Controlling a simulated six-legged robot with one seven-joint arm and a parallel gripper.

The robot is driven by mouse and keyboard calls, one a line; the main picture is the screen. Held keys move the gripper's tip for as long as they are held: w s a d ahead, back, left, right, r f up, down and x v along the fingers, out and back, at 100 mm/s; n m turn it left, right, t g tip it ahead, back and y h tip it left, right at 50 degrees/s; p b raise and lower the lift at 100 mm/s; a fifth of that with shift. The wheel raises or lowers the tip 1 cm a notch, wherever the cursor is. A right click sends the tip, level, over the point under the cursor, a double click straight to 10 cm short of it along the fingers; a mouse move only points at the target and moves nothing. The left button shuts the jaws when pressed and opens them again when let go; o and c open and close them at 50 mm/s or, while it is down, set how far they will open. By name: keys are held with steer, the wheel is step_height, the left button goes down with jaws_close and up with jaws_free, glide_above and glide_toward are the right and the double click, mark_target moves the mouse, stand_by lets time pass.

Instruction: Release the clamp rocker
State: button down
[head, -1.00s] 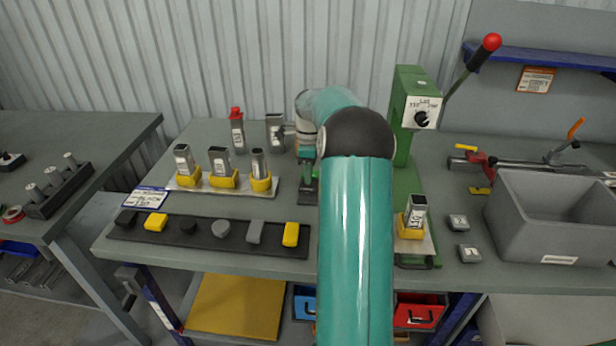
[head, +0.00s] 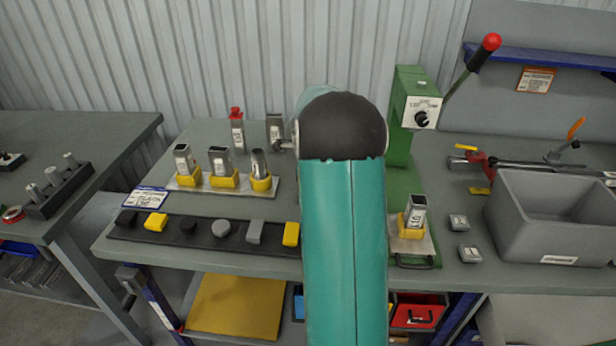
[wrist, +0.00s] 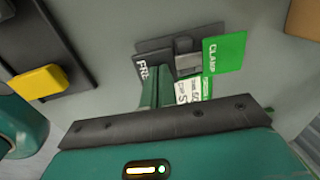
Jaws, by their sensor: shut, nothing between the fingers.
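The clamp rocker (wrist: 186,52) shows in the wrist view as a grey block on a dark plate. A green CLAMP label (wrist: 224,52) is on its right and a dark, partly covered label starting "FR" (wrist: 143,70) is on its left. Which way the rocker is tipped I cannot tell. My gripper (wrist: 156,88) is shut and empty, its green fingers just below the rocker plate in the picture; whether they touch it is unclear. In the head view my arm hides the rocker and gripper.
A white printed label (wrist: 188,91) lies beside the fingers. In the head view, yellow-based holders with grey pieces (head: 221,163) stand left of my arm, behind a dark strip of knobs (head: 221,229). A green press (head: 404,110) and a grey bin (head: 550,215) are on the right.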

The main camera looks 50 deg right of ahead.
steer(key=shift+s+a+f, duration=0.2)
steer(key=shift+f, duration=0.15)
stand_by(0.3)
steer(key=shift+s+r, duration=0.1)
steer(key=shift+r, duration=0.5)
step_height(320, 180, up, 13)
steer(key=s+a, duration=0.1)
steer(key=a, duration=0.1)
steer(key=shift+s+f, duration=0.15)
steer(key=shift+s, duration=0.15)
steer(key=shift+a, duration=0.1)
